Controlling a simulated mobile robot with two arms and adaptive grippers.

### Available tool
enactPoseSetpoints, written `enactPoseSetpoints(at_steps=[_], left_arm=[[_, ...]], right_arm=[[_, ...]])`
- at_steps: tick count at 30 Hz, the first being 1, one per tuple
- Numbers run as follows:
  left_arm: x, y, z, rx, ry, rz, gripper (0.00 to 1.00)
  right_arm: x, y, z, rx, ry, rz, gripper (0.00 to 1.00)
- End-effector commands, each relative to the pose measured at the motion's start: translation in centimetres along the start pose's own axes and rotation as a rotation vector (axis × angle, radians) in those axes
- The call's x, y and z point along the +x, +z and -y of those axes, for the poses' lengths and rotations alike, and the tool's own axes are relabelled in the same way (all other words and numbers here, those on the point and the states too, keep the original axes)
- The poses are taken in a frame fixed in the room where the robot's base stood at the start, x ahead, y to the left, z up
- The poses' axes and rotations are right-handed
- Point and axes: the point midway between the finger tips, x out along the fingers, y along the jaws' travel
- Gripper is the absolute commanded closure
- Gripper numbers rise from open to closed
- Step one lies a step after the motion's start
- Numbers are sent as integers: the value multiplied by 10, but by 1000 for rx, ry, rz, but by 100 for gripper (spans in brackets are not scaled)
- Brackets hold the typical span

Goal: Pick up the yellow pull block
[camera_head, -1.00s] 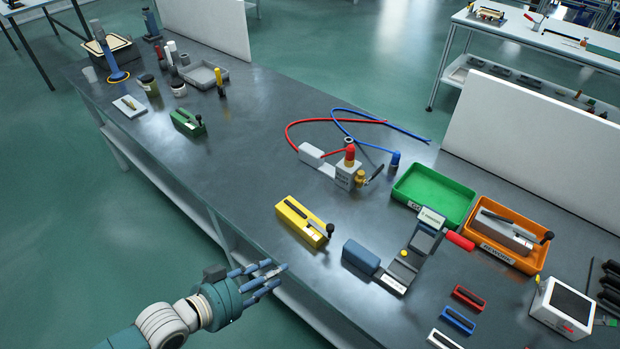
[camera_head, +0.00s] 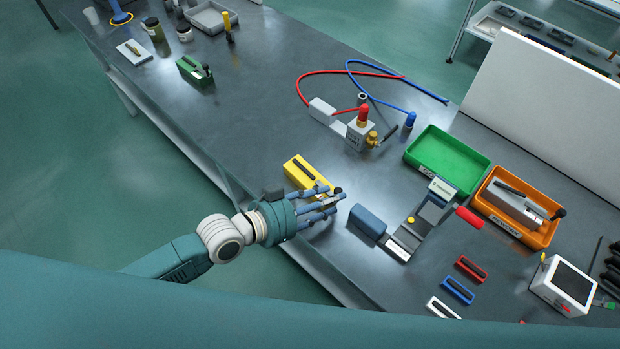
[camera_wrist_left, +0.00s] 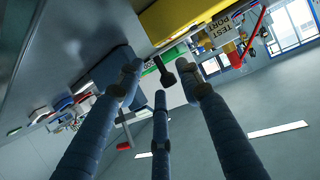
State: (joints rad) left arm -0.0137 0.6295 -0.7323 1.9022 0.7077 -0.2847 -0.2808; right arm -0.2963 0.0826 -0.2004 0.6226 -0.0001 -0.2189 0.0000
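The yellow pull block (camera_head: 300,168) lies on the grey bench, left of the blue-grey block. It has a dark slot on top and a dark knob at its near right end. My left gripper (camera_head: 328,202) is at the block's near end and hides part of it. In the left wrist view the fingers of my left gripper (camera_wrist_left: 162,88) are spread apart, with the black knob (camera_wrist_left: 165,72) between their tips and the yellow block (camera_wrist_left: 180,18) beyond. The fingers appear empty; I cannot tell whether any touches the knob. My right gripper is not in view.
A blue-grey block (camera_head: 368,220) and a grey device (camera_head: 420,228) stand to the right. A test port (camera_head: 357,134) with red and blue hoses stands behind. A green tray (camera_head: 447,162) and an orange tray (camera_head: 491,207) are farther right. A green block (camera_head: 195,72) lies far left.

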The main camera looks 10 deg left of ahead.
Motion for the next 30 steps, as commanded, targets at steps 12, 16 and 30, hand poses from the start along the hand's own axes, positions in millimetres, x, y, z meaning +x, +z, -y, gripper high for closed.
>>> enactPoseSetpoints(at_steps=[12,16,30], left_arm=[[21,0,0,1,-1,-1,64],[21,0,0,1,-1,0,88],[21,-1,0,1,-1,-2,100]], right_arm=[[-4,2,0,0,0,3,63],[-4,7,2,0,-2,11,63],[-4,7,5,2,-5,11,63]])
